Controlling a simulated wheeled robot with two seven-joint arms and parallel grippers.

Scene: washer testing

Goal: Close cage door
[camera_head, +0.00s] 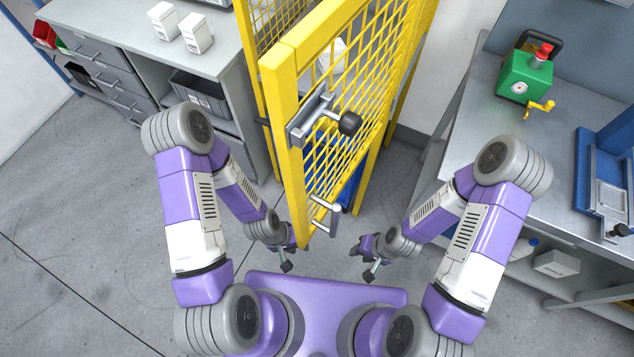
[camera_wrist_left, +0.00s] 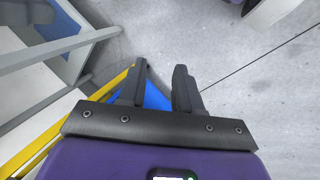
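The yellow cage door (camera_head: 288,130) with wire mesh stands in the middle of the head view, its near edge toward me. It carries a grey latch with a black knob (camera_head: 349,123) and a metal handle (camera_head: 326,207) lower down. My left gripper (camera_head: 287,257) is low, just left of the door's bottom corner; in the left wrist view its two fingers (camera_wrist_left: 160,88) are apart with nothing between them. A yellow bar (camera_wrist_left: 108,87) shows beside the left finger there. My right gripper (camera_head: 362,258) is low to the right of the door; its finger opening is too small to tell.
A grey bench with drawers (camera_head: 100,38) stands at the left, with white boxes (camera_head: 196,33) on top. A metal workbench (camera_head: 478,95) at the right holds a green device (camera_head: 527,76) and a blue fixture (camera_head: 606,180). The floor (camera_head: 60,230) at the left front is clear.

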